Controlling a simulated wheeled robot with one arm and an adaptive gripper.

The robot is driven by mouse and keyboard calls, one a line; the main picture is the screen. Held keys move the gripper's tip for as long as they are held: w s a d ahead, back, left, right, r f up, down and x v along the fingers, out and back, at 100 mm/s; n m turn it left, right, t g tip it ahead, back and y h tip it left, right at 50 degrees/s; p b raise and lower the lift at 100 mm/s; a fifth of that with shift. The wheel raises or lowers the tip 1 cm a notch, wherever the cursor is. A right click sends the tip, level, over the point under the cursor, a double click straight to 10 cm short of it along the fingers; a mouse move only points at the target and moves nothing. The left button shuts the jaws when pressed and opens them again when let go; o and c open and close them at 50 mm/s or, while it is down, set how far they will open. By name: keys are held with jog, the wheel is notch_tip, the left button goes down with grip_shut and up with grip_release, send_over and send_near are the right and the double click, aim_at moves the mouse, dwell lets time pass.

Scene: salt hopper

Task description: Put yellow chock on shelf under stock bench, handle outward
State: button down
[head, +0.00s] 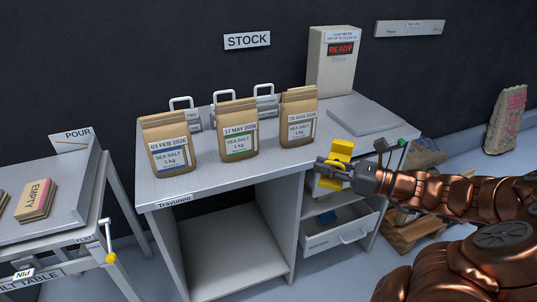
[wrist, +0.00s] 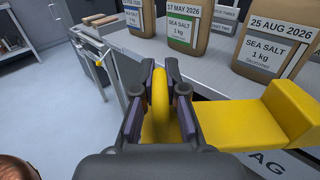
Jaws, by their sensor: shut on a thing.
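My gripper (head: 345,172) is shut on the handle of the yellow chock (head: 340,151) and holds it in the air at the front right edge of the stock bench (head: 205,184). In the wrist view, my gripper (wrist: 160,85) has its two dark pads around the yellow handle, and the chock's stepped body (wrist: 255,120) sticks out to the right. The shelf under the bench (head: 235,262) is an open, empty bay at the lower left, below the bench top. The chock is apart from it, up and to the right.
Several salt bags, including one dated 17 May (head: 237,131), stand on the bench. A drawer (head: 342,232) beside the bay is open, and my arm is near it. The tilt table (head: 55,225) stands at left. A sack (head: 506,118) is at far right.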

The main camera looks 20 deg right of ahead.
aim_at(341, 151)
jog(key=w+d, duration=0.1)
jog(key=w, duration=0.4)
jog(key=w+d+f, duration=0.1)
jog(key=w+d, duration=0.1)
jog(key=w, duration=0.2)
jog(key=w+d, duration=0.2)
jog(key=w, duration=0.3)
jog(key=shift+w+d+f, duration=0.15)
jog(key=shift+w+f, duration=0.05)
jog(key=shift+w, duration=0.1)
jog(key=shift+f, duration=1.85)
jog(key=c, duration=1.2)
grip_release()
jog(key=shift+s+d, duration=0.1)
jog(key=shift+d, duration=0.1)
jog(key=v, duration=1.1)
jog(key=shift+s+d, duration=0.15)
jog(key=shift+s, duration=0.1)
